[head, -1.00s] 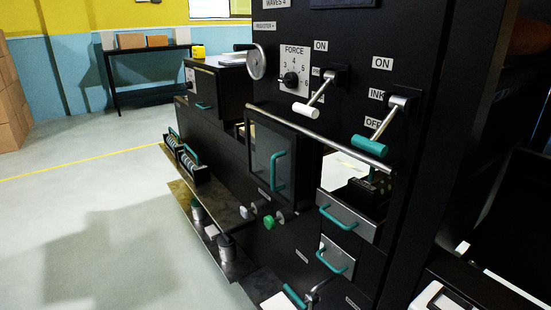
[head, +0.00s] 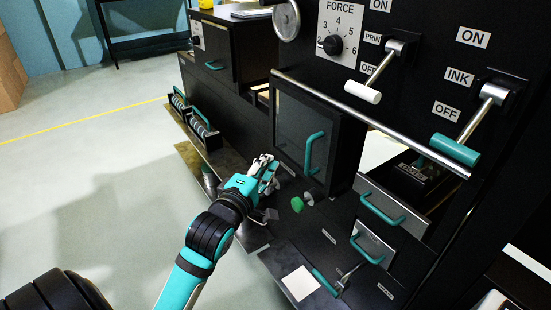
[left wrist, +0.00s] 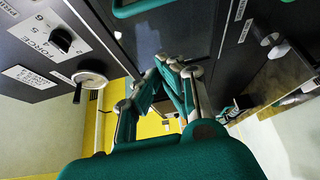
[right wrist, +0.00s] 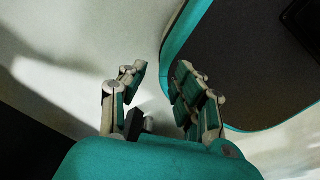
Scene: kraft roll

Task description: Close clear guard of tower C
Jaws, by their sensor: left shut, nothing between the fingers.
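The clear guard (head: 305,130) is a dark-framed see-through panel with an upright teal handle (head: 314,152), standing out from the black machine face in the head view. No tower letter is readable, so I cannot confirm it is tower C. My left gripper (head: 265,168) is shut and empty, just left of the guard's lower edge and apart from the handle. In the left wrist view its closed fingers (left wrist: 178,72) lie before the dark guard pane (left wrist: 175,30), with a teal handle (left wrist: 140,8) at the top edge. My right gripper (right wrist: 160,78) is open and empty in the right wrist view.
A steel rail (head: 365,120) runs above the guard. Print lever (head: 375,78) and ink lever (head: 470,130) stick out at right. Teal-handled drawers (head: 392,205) and a green knob (head: 297,204) sit below. The floor (head: 90,190) at left is clear.

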